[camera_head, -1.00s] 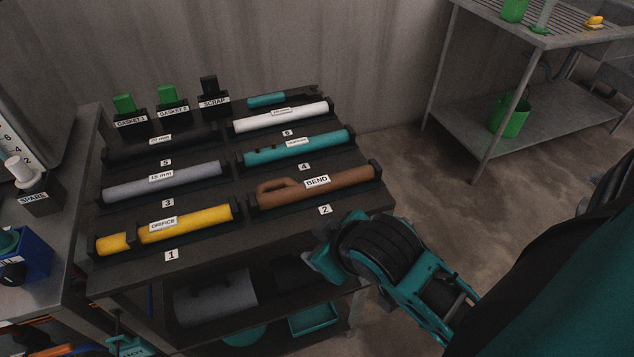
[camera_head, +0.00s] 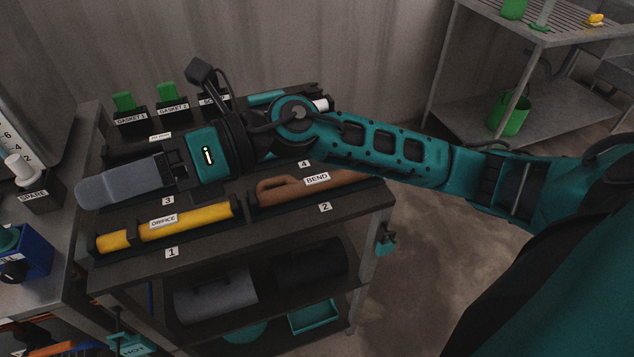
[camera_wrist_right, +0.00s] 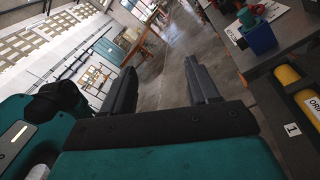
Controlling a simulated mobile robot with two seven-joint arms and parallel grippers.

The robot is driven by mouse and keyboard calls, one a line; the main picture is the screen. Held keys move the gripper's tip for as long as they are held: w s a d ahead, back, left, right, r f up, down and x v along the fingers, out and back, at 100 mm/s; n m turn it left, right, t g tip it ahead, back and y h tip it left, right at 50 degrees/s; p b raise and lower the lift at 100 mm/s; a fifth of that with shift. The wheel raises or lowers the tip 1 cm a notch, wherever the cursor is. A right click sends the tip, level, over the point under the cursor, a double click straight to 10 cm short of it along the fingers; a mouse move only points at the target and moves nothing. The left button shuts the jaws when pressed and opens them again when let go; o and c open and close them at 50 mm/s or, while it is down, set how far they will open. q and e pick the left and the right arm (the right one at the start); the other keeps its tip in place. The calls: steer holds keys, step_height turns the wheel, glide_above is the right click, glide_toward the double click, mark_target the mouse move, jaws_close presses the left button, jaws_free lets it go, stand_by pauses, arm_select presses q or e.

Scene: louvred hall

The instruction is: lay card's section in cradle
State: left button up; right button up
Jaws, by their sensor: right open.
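My right gripper (camera_head: 98,190) reaches in from the right above the cart's cradles. In the right wrist view its two fingers (camera_wrist_right: 160,85) stand apart with nothing between them. The yellow ORIFICE section (camera_head: 205,216) lies in cradle 1, just in front of the gripper, and shows partly in the right wrist view (camera_wrist_right: 288,75). The brown BEND section (camera_head: 345,182) with its side loop lies in cradle 2. My arm hides most of cradles 3 to 6; a white section's end (camera_head: 322,104) and a teal piece (camera_head: 265,97) show behind it. I cannot make out the card. My left gripper is out of view.
GASKET 1 (camera_head: 127,112) and GASKET 2 (camera_head: 170,102) holders stand at the cart's back left. A bench with the SPARE block (camera_head: 38,200) and a blue bin (camera_head: 30,255) adjoins at left. Grey and black cylinders lie on the lower shelf. The floor right of the cart is clear.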

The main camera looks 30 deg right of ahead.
steer(key=d+f+n+g+h, duration=0.2)
steer(key=d+f+n+h, duration=0.3)
steer(key=f+h, duration=0.15)
steer(key=h, duration=1.2)
glide_above(317, 179)
steer(key=shift+n, duration=0.4)
step_height(317, 179, down, 6)
steer(key=shift+r+b, duration=0.2)
steer(key=shift+b, duration=0.15)
step_height(317, 179, down, 8)
steer(key=b, duration=0.5)
steer(key=shift+r+b, duration=0.15)
steer(key=shift+b, duration=0.15)
steer(key=shift+f, duration=0.35)
